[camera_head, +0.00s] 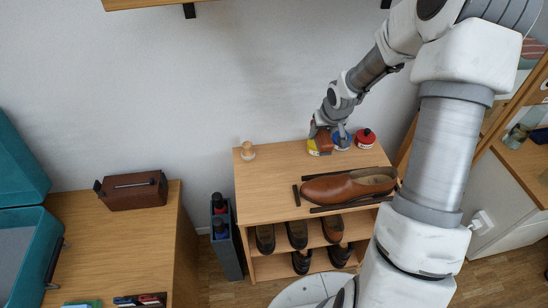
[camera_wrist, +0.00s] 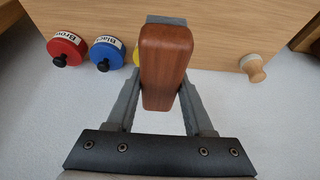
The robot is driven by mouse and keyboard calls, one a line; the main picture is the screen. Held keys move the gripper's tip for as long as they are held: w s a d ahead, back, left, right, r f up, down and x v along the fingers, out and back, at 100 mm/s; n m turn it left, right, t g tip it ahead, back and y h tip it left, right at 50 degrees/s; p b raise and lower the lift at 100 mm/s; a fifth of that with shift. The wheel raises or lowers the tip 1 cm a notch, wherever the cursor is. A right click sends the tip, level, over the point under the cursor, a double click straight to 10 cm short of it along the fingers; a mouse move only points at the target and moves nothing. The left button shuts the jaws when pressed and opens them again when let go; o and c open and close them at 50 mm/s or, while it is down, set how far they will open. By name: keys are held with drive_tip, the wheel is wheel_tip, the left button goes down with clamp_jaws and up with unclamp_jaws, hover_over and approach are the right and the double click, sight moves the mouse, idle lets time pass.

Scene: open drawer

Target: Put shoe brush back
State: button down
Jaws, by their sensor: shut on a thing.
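The shoe brush has a reddish-brown wooden back. In the head view my gripper (camera_head: 331,124) is over the back of the wooden shoe bench (camera_head: 268,196), and the brush (camera_head: 321,138) shows partly in front of the yellow tin (camera_head: 320,150). I cannot tell whether the brush touches the bench top or the tin.
A blue tin (camera_head: 341,139) and a red tin (camera_head: 365,139) stand right of the yellow one. A brown shoe (camera_head: 345,187) lies in front of them between dark strips. A wooden knob-shaped item (camera_head: 247,151) stands at the left back. The bench top between is clear.

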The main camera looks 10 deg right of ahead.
drive_tip(key=shift+w+d, duration=0.25)
drive_tip(key=shift+d, duration=0.05)
drive_tip(key=shift+w+a+f+b, duration=0.15)
drive_tip(key=shift+a+f+b, duration=0.05)
drive_tip(key=shift+a+b, duration=0.1)
drive_tip(key=b, duration=0.5)
hover_over(282, 153)
drive_tip(key=s, duration=0.2)
wheel_tip(282, 153, down, 7)
drive_tip(key=shift+w+r, duration=0.15)
drive_tip(key=shift+r, duration=0.05)
drive_tip(key=shift+f+b, duration=0.8)
drive_tip(key=shift+f, duration=1.15)
drive_tip(key=shift+f, duration=0.1)
drive_tip(key=shift+c, duration=1.4)
unclamp_jaws()
